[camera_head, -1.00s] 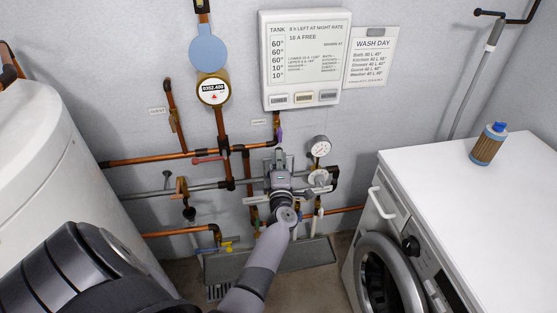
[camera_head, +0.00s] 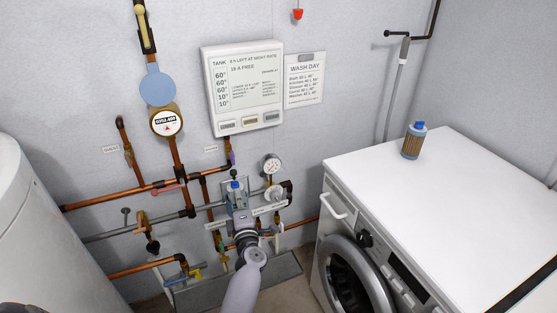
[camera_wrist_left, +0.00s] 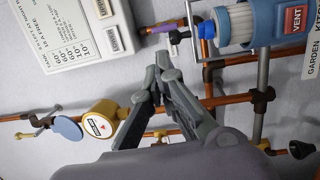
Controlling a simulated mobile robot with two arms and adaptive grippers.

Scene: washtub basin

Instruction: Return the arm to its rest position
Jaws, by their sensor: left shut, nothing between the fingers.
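My left arm reaches up from the bottom middle of the head view. Its gripper (camera_head: 240,214) is in front of the pipework on the wall, and its fingertips are hard to make out there. In the left wrist view the gripper (camera_wrist_left: 166,68) is clear: its fingers are together with nothing between them. Behind it is the grey wall with copper pipes. My right gripper is not in view.
A round-dial meter (camera_head: 166,123), pressure gauge (camera_head: 272,163) and tank panel (camera_head: 242,88) are on the wall. A blue VENT-labelled housing (camera_wrist_left: 262,24) is close to the fingers. A washing machine (camera_head: 440,195) stands right, bearing a cartridge (camera_head: 413,142); a white tank (camera_head: 30,230) stands left.

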